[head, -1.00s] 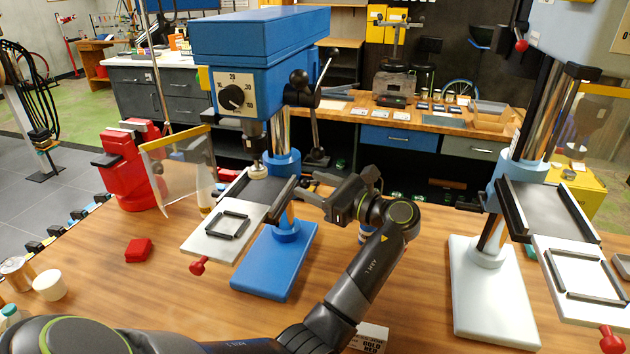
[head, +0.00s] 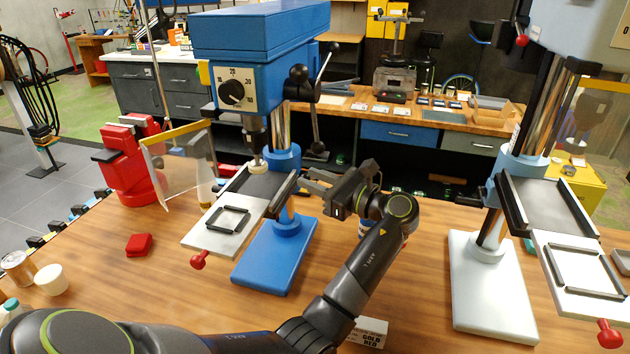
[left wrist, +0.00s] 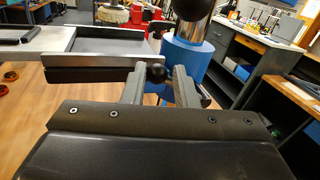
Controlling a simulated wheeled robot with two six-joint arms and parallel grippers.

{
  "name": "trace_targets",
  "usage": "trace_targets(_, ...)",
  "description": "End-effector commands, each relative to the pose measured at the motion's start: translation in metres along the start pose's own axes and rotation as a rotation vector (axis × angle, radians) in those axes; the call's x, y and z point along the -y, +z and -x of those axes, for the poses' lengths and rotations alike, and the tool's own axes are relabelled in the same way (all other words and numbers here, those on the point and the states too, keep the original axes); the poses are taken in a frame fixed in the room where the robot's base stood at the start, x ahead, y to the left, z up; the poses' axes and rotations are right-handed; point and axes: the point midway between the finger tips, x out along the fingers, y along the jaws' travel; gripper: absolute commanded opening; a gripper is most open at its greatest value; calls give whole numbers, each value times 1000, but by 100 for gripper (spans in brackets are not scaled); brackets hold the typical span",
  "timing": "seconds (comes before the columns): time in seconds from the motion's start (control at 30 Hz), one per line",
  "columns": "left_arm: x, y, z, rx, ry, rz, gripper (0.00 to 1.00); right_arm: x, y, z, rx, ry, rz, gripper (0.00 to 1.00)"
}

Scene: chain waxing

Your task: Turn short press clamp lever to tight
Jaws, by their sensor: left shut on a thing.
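The blue press (head: 262,60) stands left of the middle on a blue base (head: 275,255). Its table (head: 225,228) has black side rails and a red knob at the front. My left gripper (head: 304,182) reaches in beside the blue column, at the table's right edge. In the left wrist view its two grey fingers (left wrist: 158,88) close around the clamp lever, whose round black knob (left wrist: 155,73) shows between them, next to the blue collar (left wrist: 187,58). The rest of the lever is hidden by the fingers. My right gripper is not in view.
A second press with a pale base (head: 492,290) stands at the right. A clear guard (head: 182,170) and a red vise (head: 130,165) are at the left. A red block (head: 139,244) lies on the wooden bench.

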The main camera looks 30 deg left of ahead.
Motion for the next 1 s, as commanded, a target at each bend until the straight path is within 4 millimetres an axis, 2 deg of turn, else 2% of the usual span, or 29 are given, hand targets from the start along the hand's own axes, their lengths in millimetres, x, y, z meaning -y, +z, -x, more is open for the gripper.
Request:
trace_targets(0.33, -11, -26, 3, 53, -3, 170, 0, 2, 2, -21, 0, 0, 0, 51)
trace_targets(0.77, -12, -28, 4, 68, -6, 221, 0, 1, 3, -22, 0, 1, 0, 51)
trace_targets(0.8, -12, -28, 4, 68, -6, 221, 31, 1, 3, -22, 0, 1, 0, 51)
trace_targets(0.93, -12, -26, 3, 70, -7, 224, 48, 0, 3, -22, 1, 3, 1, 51)
trace_targets(1.0, -12, -26, 3, 72, -7, 225, 49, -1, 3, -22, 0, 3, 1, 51)
